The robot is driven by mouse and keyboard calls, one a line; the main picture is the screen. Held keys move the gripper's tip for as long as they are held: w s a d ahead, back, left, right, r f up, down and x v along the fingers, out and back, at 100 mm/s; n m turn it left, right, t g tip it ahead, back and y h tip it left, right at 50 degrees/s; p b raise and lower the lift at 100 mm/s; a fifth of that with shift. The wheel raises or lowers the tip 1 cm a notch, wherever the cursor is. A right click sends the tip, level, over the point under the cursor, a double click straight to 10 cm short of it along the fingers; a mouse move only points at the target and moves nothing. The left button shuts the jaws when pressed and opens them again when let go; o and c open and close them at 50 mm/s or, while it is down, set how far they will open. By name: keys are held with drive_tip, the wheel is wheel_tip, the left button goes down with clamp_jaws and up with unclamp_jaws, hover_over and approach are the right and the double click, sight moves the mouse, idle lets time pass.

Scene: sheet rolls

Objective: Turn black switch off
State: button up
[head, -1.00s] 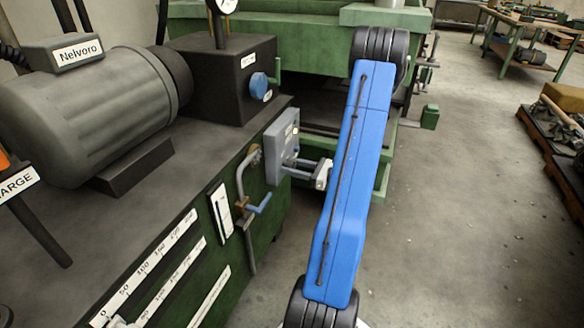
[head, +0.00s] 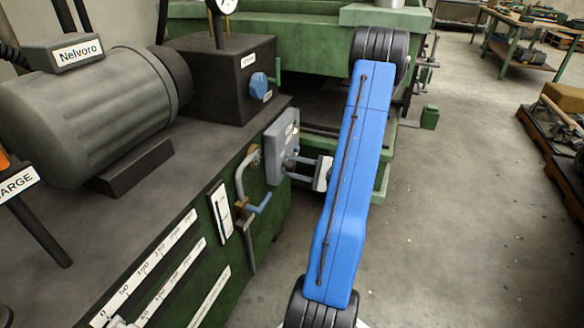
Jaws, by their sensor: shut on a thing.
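A grey switch box (head: 278,147) with a small white label is mounted on the side of the green machine. My gripper (head: 290,168) reaches in from the right, with its fingertips at the lower front face of this box. The jaws are shut on a small part there, which fits the black switch. The switch itself is too small and too covered by the fingers to make out, so its position cannot be read. My blue arm link stands to the right of the box.
A bent grey pipe with a blue-handled valve (head: 258,205) sits just left of and below the box. A grey motor (head: 90,110) and a dark block with a blue knob (head: 258,86) stand on the machine top.

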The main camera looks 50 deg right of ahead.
drive_tip(key=n, duration=0.5)
drive_tip(key=shift+s, duration=0.1)
idle(0.4)
drive_tip(key=o, duration=1.1)
drive_tip(key=shift+c, duration=0.2)
drive_tip(key=v, duration=1.7)
drive_tip(key=shift+s, duration=0.2)
drive_tip(key=shift+d+f, duration=0.1)
drive_tip(key=shift+d, duration=0.05)
